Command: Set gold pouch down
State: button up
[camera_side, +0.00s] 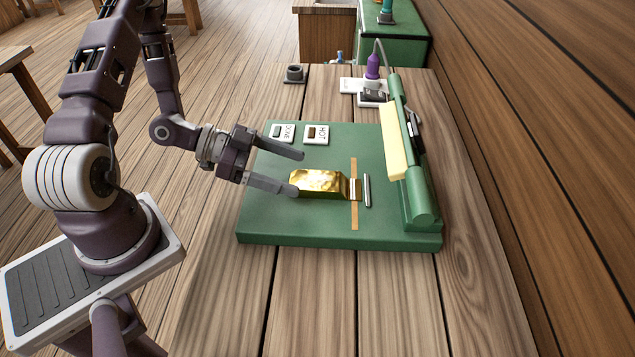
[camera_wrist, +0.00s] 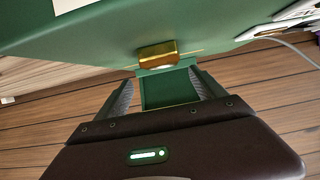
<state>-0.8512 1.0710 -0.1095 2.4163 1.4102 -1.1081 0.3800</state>
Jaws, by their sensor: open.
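The gold pouch (camera_side: 318,184) is shiny and lies on the green board (camera_side: 270,225), its narrow right end across the orange strip (camera_side: 354,218). My gripper (camera_side: 298,172) is open with nothing between its fingers. In the side view its fingers point right, and the nearer fingertip overlaps the pouch's left end; I cannot tell whether they touch. In the wrist view the pouch (camera_wrist: 158,53) lies just beyond the fingertips (camera_wrist: 163,78), in line with the gap between them.
A green bar with a cream pad (camera_side: 393,143) stands raised at the board's right. A thin metal rod (camera_side: 367,190) lies beside the orange strip. Tiles marked DONE (camera_side: 282,132) and HOT (camera_side: 316,134) sit at the back.

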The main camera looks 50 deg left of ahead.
aim_at(318, 180)
jog(key=x, duration=0.7)
jog(key=shift+a+f, duration=0.25)
jog(key=shift+a, duration=0.05)
jog(key=c, duration=1.6)
jog(key=r, duration=1)
jog(key=shift+w+a, duration=0.2)
jog(key=w+a+r+n+t+y, duration=0.3)
jog(key=a+r+n+y, duration=0.2)
jog(key=r, duration=0.3)
jog(key=shift+w+r+n+y, duration=0.3)
jog(key=shift+w+r, duration=0.1)
jog(key=shift+a, duration=0.15)
